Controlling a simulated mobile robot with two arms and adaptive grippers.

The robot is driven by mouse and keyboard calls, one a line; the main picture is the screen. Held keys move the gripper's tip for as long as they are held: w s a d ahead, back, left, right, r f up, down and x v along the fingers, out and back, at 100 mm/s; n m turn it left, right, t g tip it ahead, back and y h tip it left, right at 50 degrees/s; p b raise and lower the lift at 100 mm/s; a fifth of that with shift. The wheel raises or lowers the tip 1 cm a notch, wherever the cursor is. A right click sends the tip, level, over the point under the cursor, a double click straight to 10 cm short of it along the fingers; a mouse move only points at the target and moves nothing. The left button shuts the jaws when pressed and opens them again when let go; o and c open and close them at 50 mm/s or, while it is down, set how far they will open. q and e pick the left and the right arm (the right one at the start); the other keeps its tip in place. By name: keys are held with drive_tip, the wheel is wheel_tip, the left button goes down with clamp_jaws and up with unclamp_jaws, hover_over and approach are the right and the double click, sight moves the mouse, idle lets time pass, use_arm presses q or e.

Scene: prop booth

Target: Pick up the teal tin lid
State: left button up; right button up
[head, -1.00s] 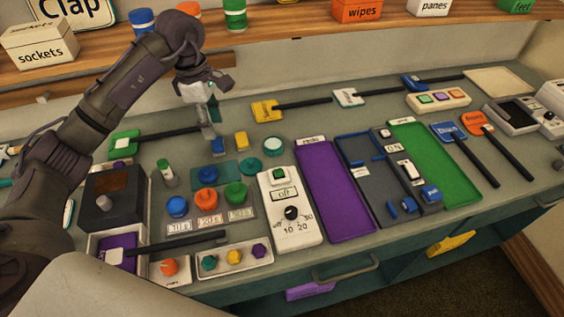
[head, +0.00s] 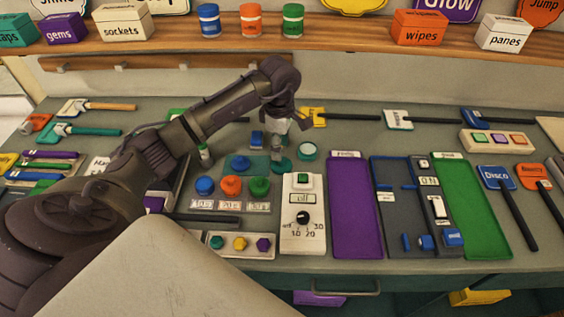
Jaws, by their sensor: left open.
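A teal round disc (head: 281,164), which looks like the tin lid, lies on the bench beside the teal mat (head: 243,163). A second teal round piece with a pale top (head: 307,151) stands to its right; I cannot tell for sure which of the two is the lid. My left gripper (head: 277,149) points down just behind and above the nearer disc. It is open, with nothing seen held. Its fingers are small and partly blend with the things behind, so I cannot tell whether they touch the disc. My right gripper is not in view.
A blue block (head: 257,139) is just left of the gripper. Blue, orange and green knobs (head: 231,186) stand in front. A white dial box (head: 303,215) and a purple tray (head: 354,210) are to the right. A shelf (head: 340,46) with boxes runs behind.

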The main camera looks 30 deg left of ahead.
sight(281, 163)
use_arm(q)
drive_tip(key=shift+f+p, duration=0.3)
drive_tip(key=shift+f, duration=0.05)
wheel_tip(281, 163, down, 4)
drive_tip(key=shift+r+p, duration=0.15)
drive_tip(key=shift+p, duration=0.6)
drive_tip(key=shift+w+f, duration=0.1)
drive_tip(key=shift+f, duration=0.3)
drive_tip(key=c, duration=0.3)
clamp_jaws()
